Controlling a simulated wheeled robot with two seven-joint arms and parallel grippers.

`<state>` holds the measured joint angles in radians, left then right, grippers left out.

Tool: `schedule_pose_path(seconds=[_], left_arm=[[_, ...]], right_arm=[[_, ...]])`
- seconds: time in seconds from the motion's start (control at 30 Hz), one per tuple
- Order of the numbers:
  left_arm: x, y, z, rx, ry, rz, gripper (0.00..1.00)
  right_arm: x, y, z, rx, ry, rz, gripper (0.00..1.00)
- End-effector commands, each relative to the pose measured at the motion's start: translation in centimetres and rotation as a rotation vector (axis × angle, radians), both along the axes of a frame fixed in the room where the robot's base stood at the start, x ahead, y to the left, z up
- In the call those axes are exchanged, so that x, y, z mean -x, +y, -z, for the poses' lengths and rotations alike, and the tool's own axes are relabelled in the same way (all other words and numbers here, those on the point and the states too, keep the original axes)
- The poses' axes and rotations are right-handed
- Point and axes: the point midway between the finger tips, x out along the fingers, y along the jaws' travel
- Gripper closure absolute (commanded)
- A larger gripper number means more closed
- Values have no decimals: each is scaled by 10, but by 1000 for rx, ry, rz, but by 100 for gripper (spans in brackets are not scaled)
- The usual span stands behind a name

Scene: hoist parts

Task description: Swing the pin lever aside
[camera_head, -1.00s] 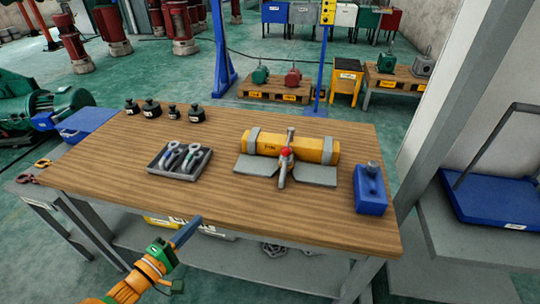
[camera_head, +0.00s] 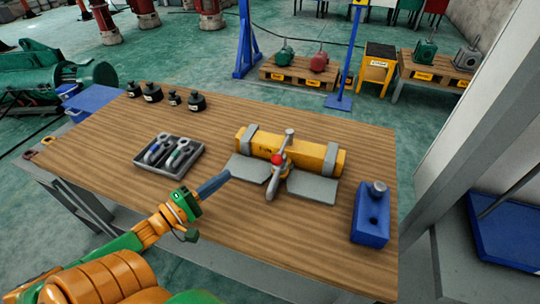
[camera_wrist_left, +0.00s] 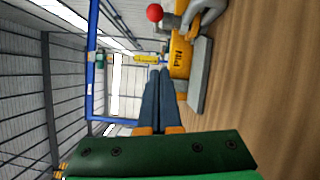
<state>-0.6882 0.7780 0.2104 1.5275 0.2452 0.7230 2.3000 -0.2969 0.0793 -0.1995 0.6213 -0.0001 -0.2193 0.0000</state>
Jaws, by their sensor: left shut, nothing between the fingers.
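The pin lever is a grey lever (camera_head: 272,185) with a red ball (camera_head: 278,160), in front of a yellow cylinder held by grey straps (camera_head: 325,156) on the wooden table. In the left wrist view the red ball (camera_wrist_left: 154,12) is near the top, with the yellow body (camera_wrist_left: 180,57) marked "PIN" below it. My left gripper (camera_head: 228,175) is shut and empty, just left of the grey plate (camera_head: 249,168); its fingers also show in the left wrist view (camera_wrist_left: 159,72). It is apart from the lever. My right gripper is out of view.
The wooden table (camera_head: 110,170) carries a dark tray (camera_head: 150,165) with shackles to the left, several black weights (camera_head: 152,93) at the back left and a blue block (camera_head: 370,215) at the right. The table front is mostly clear.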

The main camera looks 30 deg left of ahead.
Motion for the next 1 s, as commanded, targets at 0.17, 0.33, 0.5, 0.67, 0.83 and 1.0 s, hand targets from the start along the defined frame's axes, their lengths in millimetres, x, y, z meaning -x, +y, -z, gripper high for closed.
schedule_pose_path(seconds=[0.17, 0.33, 0.5, 0.67, 0.83, 1.0], left_arm=[[-1, 0, 0, 0, 0, 0, 100], [-21, -4, -2, -1, -5, 1, 100], [-58, -12, -4, -1, -7, 0, 100], [-92, -18, -5, -1, -6, 0, 100], [-99, -43, -14, 5, -1, 0, 100], [-100, -57, -13, 2, 0, 0, 100]], right_arm=[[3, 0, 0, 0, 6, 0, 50], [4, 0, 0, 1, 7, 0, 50], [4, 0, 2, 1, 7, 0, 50], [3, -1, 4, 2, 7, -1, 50], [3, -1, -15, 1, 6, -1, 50], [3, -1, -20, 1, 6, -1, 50]])
